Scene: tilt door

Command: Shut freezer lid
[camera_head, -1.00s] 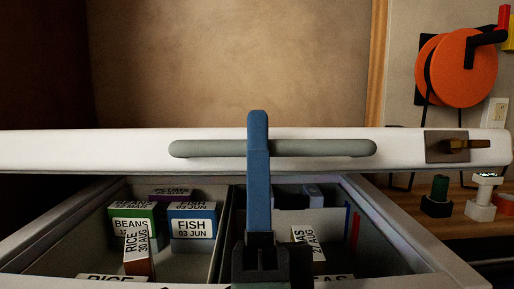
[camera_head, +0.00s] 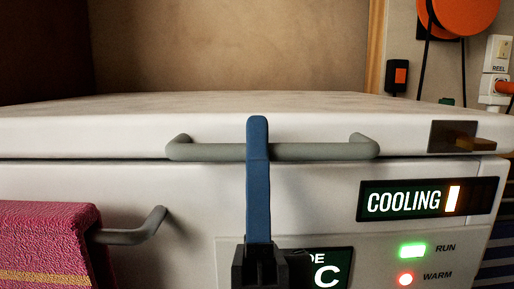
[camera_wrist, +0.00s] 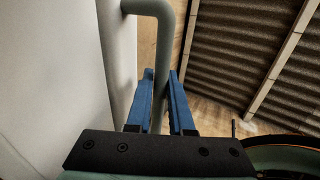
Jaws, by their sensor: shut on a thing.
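The white freezer lid (camera_head: 90,134) lies level over the white freezer body (camera_head: 200,190) in the head view, hiding the inside. A thin dark seam runs between them; I cannot tell if the lid is fully seated. The grey bar handle (camera_head: 320,151) runs along the lid's front face. My gripper (camera_head: 257,135) is shut on the handle near its middle, with a blue finger upright across it. In the wrist view the two blue fingers (camera_wrist: 160,95) lie on either side of the grey bar (camera_wrist: 164,40).
The freezer front has a COOLING display (camera_head: 405,203) and lit RUN and WARM lamps. A pink cloth (camera_head: 45,240) hangs on a rail (camera_head: 135,232) at left. An orange reel (camera_head: 465,14) hangs behind at right.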

